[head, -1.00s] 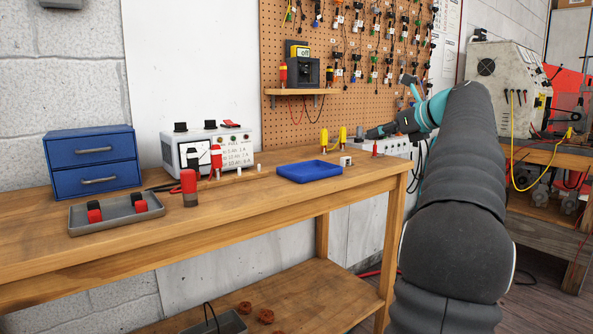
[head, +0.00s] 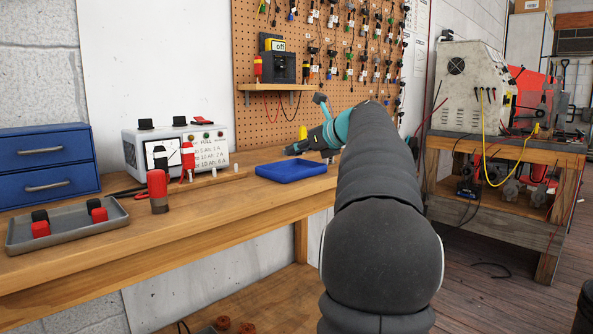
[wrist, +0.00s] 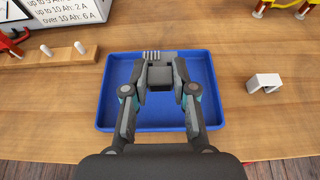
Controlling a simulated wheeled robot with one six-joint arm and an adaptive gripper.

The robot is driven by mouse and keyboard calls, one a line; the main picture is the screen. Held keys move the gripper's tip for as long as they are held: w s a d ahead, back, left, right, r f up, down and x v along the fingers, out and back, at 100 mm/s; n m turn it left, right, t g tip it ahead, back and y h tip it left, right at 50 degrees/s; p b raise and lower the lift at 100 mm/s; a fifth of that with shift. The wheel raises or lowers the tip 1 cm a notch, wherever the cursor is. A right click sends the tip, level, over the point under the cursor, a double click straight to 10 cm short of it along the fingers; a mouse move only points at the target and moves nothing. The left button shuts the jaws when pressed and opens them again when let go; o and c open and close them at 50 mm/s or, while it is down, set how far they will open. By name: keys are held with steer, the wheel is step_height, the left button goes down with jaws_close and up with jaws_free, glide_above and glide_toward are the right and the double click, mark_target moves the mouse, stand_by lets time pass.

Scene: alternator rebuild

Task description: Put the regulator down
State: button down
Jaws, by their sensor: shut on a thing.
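My gripper (wrist: 160,75) points at the blue tray (wrist: 205,75) in the wrist view. It is shut on a small grey ribbed block, the regulator (wrist: 160,56), whose light ribbed end shows past the fingertips. The regulator overlaps the tray's far part in that view; its exact height cannot be told. The rest of the tray looks empty. In the head view the blue tray (head: 291,170) lies on the bench, with my dark gripper (head: 308,143) above and behind it. The regulator cannot be made out there.
A white bracket (wrist: 264,83) stands right of the tray. White pegs on a wooden strip (wrist: 45,57) and the charger box (head: 178,150) are to the left. Bench in front of the tray is clear.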

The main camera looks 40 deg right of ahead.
steer(key=shift+w+a+f, duration=0.2)
steer(key=shift+a+f, duration=0.05)
steer(key=shift+f, duration=0.05)
steer(key=shift+f+b, duration=0.75)
steer(key=shift+f, duration=1.1)
steer(key=shift+f, duration=0.15)
steer(key=c, duration=0.9)
jaws_free()
steer(key=shift+c, duration=0.2)
steer(key=shift+s+d+r, duration=0.1)
steer(key=shift+s+r, duration=0.2)
steer(key=a+p+v, duration=0.1)
steer(key=v, duration=1)
steer(key=shift+s+d, duration=0.25)
steer(key=shift+d, duration=0.2)
